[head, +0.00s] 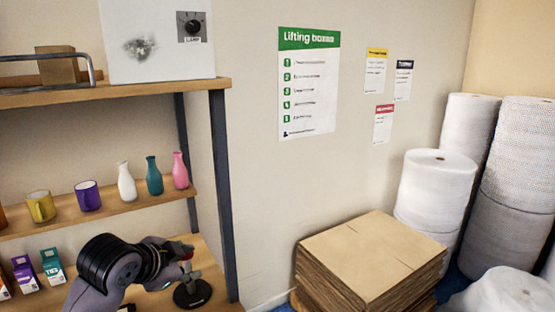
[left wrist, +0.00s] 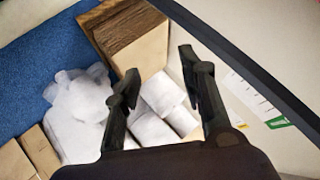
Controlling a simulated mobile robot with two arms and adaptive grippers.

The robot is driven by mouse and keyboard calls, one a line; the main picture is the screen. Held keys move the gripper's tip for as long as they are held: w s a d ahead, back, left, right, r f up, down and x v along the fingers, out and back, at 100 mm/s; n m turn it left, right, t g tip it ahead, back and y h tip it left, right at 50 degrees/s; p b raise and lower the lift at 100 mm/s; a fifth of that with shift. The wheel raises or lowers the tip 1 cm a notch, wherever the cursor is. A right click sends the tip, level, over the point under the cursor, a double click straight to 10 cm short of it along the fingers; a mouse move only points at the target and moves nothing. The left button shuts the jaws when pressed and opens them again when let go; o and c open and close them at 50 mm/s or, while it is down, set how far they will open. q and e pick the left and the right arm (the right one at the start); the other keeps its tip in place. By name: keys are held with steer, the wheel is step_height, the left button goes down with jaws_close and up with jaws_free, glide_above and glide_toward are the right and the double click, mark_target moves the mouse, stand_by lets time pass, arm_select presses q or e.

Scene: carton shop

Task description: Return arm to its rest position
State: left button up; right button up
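My left arm (head: 110,265) comes in at the lower left of the head view, in front of the lower shelves. Its wrist lies near a small stand with a round black base (head: 192,293) and a red part above it. The fingertips do not show clearly there. In the left wrist view my left gripper (left wrist: 158,65) has its two dark fingers spread, with nothing held between them. That view looks past the fingers toward stacked cardboard and white rolls. My right gripper is in neither view.
The shelf unit (head: 218,190) holds mugs, with white, teal and pink (head: 180,170) bottles, and small boxes below. A stack of flat cartons (head: 370,255) stands right of it. Bubble-wrap rolls (head: 435,190) fill the right corner. Posters (head: 309,85) hang on the wall.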

arm_select(q)
steer(key=s+f+n+g+y, duration=0.1)
steer(key=s+f+n+g, duration=0.45)
steer(key=s+f, duration=1.55)
steer(key=s+a+f+n+y, duration=0.1)
steer(key=s+f+n, duration=0.35)
steer(key=s, duration=0.55)
step_height(320, 180, down, 35)
steer(key=s+g+b, duration=0.2)
steer(key=s+b, duration=0.1)
steer(key=b, duration=0.5)
steer(key=s+a+f+b, duration=0.1)
steer(key=s+f+b, duration=0.2)
steer(key=s+f, duration=0.5)
steer(key=s+a+f+g+b, duration=0.1)
steer(key=s+a+f+b, duration=0.1)
steer(key=s+f, duration=0.6)
step_height(320, 180, down, 7)
steer(key=shift+s+r+m+b, duration=0.1)
steer(key=shift+s+m+b, duration=0.15)
steer(key=shift+b, duration=0.5)
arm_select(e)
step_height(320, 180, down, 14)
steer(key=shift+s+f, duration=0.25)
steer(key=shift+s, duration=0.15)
arm_select(q)
steer(key=shift+a, duration=0.1)
